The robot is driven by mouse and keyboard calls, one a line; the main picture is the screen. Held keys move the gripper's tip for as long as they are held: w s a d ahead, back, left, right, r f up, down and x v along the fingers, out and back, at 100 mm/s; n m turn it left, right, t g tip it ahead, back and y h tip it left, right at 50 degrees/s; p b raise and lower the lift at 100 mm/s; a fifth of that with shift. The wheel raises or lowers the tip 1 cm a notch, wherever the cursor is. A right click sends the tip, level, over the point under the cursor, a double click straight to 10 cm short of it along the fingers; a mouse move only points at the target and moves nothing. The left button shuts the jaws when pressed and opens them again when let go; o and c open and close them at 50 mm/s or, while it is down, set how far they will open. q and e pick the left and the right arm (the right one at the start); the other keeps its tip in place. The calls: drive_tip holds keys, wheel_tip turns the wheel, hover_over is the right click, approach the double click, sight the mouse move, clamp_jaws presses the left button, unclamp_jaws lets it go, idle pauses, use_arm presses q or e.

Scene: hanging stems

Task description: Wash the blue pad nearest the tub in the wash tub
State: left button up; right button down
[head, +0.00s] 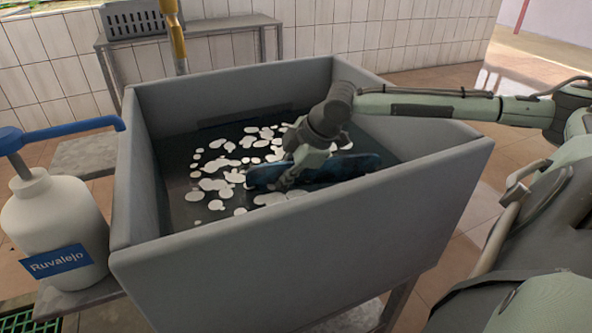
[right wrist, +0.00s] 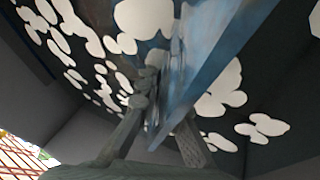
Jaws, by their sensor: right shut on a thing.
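The grey wash tub (head: 290,262) stands in the middle of the head view, holding dark water with white foam patches (head: 218,184). The blue pad (head: 345,168) is inside the tub, low at the water among the foam. My right gripper (head: 287,180) reaches down into the tub and is shut on the pad. In the right wrist view the blue pad (right wrist: 218,72) runs between the fingers of the right gripper (right wrist: 168,105), with foam around it. The pad's lower edge is hidden. My left gripper is not in view.
A white pump bottle (head: 55,225) labelled Ruvalejo stands left of the tub, its blue spout (head: 75,130) reaching to the tub's edge. A yellow pipe (head: 175,38) rises behind the tub. A grey crate (head: 135,18) sits on a rack at the back left.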

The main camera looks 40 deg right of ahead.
sight(303, 173)
drive_tip(key=shift+w+a, duration=0.2)
drive_tip(key=shift+a, duration=0.5)
drive_tip(key=d, duration=0.2)
drive_tip(key=s+d+p, duration=0.1)
drive_tip(key=d, duration=0.1)
drive_tip(key=s+d+p, duration=0.1)
drive_tip(key=d, duration=0.1)
drive_tip(key=shift+d, duration=0.35)
drive_tip(key=a, duration=0.2)
drive_tip(key=w+a, duration=0.1)
drive_tip(key=a, duration=0.1)
drive_tip(key=w+a, duration=0.1)
drive_tip(key=a, duration=0.1)
drive_tip(key=shift+a, duration=0.35)
drive_tip(key=shift+s+d, duration=0.35)
drive_tip(key=shift+d, duration=0.75)
drive_tip(key=shift+s+d, duration=0.35)
drive_tip(key=shift+d, duration=0.8)
drive_tip(key=shift+s+d, duration=0.35)
drive_tip(key=shift+d, duration=0.75)
wheel_tip(303, 173, up, 34)
drive_tip(key=shift+f, duration=0.2)
